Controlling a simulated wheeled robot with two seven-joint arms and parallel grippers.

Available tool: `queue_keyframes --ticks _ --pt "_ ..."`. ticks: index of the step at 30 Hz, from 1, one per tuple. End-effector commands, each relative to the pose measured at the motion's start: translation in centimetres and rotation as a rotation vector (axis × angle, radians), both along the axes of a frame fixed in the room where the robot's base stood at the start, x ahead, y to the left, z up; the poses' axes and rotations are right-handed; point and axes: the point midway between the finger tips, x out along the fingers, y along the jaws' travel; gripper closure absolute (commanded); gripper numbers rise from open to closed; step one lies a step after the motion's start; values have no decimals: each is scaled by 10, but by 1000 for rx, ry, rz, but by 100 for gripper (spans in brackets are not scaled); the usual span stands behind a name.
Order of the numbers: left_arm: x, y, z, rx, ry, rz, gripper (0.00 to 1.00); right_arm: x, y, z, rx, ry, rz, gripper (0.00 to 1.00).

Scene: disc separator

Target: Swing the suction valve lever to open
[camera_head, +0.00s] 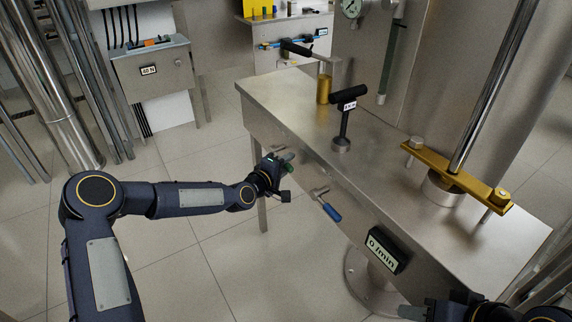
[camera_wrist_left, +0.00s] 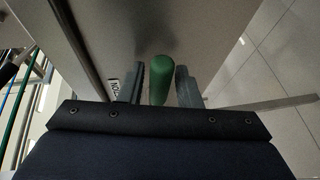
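The green lever handle (camera_wrist_left: 158,80) sits between the two fingers of my left gripper (camera_wrist_left: 160,88) in the left wrist view. Narrow gaps show beside it, so the fingers look open around it. In the head view my left gripper (camera_head: 278,170) is at the front face of the steel bench, with a bit of the green handle (camera_head: 287,156) showing. A small label (camera_wrist_left: 113,88) beside the handle is mostly hidden by a finger. My right gripper (camera_head: 420,312) is at the bottom right edge of the head view, cut off, its fingers unclear.
A blue-handled lever (camera_head: 331,212) and a "0 /min" display (camera_head: 386,251) are on the same face of the bench (camera_head: 275,95). A black T-shaped post (camera_head: 346,115) and a yellow crossbar (camera_head: 455,177) stand on top.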

Motion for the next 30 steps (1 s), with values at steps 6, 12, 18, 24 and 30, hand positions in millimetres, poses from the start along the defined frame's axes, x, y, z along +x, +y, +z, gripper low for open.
queue_keyframes --ticks 6,12,18,24,30 --pt "0 0 0 0 0 0 98 0 0 0 0 0 0 60" --pt "0 0 0 0 0 0 100 0 0 0 0 0 0 60" --pt "0 0 2 -10 15 0 100 0 0 0 0 0 0 60" --pt "0 1 9 -59 81 1 100 0 0 1 0 0 0 60" --pt "2 2 21 -144 198 1 100 0 0 5 0 0 0 60"
